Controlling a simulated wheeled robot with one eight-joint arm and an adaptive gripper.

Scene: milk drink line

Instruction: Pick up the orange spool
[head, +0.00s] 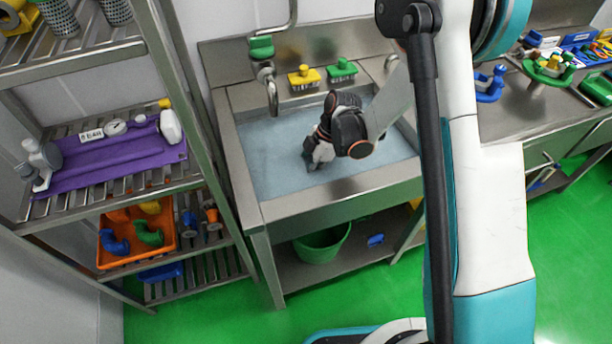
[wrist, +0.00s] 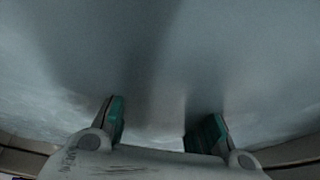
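My gripper (head: 313,156) is over the sink basin in the head view, pointing down and left. In the wrist view, my gripper (wrist: 160,128) has its two green-padded fingers well apart with nothing between them. An orange part (head: 211,215), which may be the orange spool, is on the lower rack shelf at the left, just right of an orange bin; it is too small to be sure. My gripper is far from it. No spool shows in the wrist view, which holds only a dim grey-blue surface.
The sink (head: 262,165) has steel rims and a tap (head: 271,90) close to my gripper's left. The orange bin (head: 168,245) holds blue and green pipe parts. A purple mat (head: 85,180) lies on the shelf above. A green bucket (head: 322,246) is under the sink.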

